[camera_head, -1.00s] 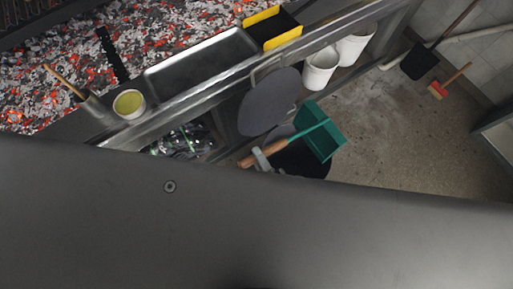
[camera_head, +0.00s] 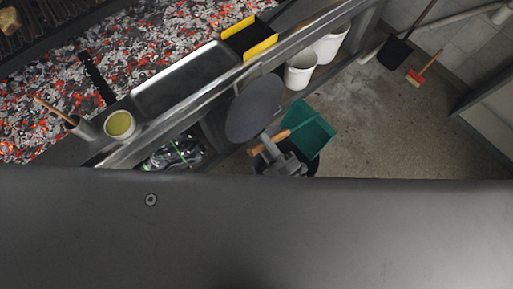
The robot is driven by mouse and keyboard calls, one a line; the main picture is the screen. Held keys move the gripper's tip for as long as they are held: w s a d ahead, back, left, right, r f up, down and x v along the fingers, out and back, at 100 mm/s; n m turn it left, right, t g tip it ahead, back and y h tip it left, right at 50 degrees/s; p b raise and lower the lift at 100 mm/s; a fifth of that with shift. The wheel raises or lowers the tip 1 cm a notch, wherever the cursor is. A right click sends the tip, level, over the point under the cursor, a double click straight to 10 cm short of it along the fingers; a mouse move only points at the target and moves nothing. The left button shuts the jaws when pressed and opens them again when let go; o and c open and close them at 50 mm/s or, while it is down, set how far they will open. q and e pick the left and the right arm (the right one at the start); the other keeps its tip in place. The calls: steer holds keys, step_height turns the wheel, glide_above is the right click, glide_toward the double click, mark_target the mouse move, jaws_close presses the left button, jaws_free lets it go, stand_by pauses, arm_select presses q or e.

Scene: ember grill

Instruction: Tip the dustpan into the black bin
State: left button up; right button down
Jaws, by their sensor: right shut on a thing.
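The dustpan is green with a wooden handle; its pan (camera_head: 312,129) shows just right of centre, tilted above the black bin. My right gripper (camera_head: 268,146) is shut on the wooden handle and holds the dustpan at the left of the pan. The black bin (camera_head: 314,168) stands on the floor below and is mostly hidden behind the dustpan, my gripper and the large grey surface in front. I cannot see what is in the pan or in the bin. My left gripper is not in view.
White buckets (camera_head: 300,70) stand under the grill edge. A glowing ember bed (camera_head: 150,45) fills the upper left. A black shovel (camera_head: 394,53) and red brush (camera_head: 415,78) are upper right; floor on the right is clear.

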steer(key=w+d+r+m+h+p, duration=0.1)
steer(key=w+d+r+m+p, duration=0.3)
steer(key=w+d+r+p, duration=0.35)
steer(key=w+d+f+m+h+b, duration=0.1)
steer(key=w+d+f+m+b, duration=0.1)
steer(key=w+d+m+b, duration=0.3)
steer(key=w+d+f+m+b, duration=0.3)
steer(key=w+d+m+b, duration=0.3)
steer(key=w+d+b, duration=0.7)
steer(key=w+d, duration=1.1)
steer(key=d, duration=0.4)
steer(key=shift+d+f+g+h, duration=0.3)
steer(key=shift+d+g+h, duration=0.05)
steer(key=shift+g+h, duration=0.05)
stand_by(0.7)
stand_by(0.4)
